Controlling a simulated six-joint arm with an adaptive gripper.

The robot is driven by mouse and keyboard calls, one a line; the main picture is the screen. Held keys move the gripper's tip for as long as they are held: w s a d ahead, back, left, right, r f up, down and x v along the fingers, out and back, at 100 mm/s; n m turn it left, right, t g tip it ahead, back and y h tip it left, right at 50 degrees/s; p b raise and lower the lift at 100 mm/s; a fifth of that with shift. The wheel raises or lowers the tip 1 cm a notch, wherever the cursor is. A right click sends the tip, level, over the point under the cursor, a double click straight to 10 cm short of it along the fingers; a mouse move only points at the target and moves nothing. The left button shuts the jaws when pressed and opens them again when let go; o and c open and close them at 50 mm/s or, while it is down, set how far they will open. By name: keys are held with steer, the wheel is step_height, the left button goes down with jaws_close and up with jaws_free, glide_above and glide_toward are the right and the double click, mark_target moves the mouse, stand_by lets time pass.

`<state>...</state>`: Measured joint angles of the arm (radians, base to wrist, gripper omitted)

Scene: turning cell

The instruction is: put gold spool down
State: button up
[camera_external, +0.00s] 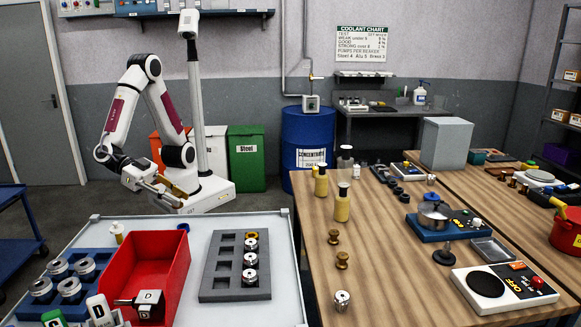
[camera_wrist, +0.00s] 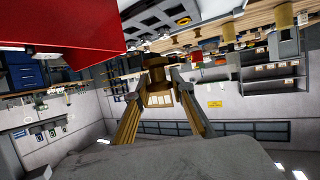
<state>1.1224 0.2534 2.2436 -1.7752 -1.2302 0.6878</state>
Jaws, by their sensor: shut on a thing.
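My gripper (camera_external: 174,192) is raised behind the far left edge of the light work table (camera_external: 200,222). In the wrist view my gripper (camera_wrist: 158,88) is shut on a gold spool (camera_wrist: 158,98), which sits between its two fingertips. In the external view the held spool is too small to tell from the fingers. Two other gold spools, a farther one (camera_external: 334,237) and a nearer one (camera_external: 342,260), stand upright on the wooden table at the right, well apart from my gripper.
A red bin (camera_external: 173,255) stands on the light table. Beside it a dark slotted tray (camera_external: 224,283) holds silver parts and a gold ring. A blue rack (camera_external: 45,312) with silver pieces is at left. Bottles and scales occupy the wooden table (camera_external: 390,275); its front middle is fairly clear.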

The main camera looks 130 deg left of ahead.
steer(key=shift+f, duration=2)
steer(key=shift+f, duration=0.1)
steer(key=shift+f, duration=2.8)
steer(key=shift+f, duration=2.1)
steer(key=shift+f, duration=0.1)
steer(key=o, duration=1.1)
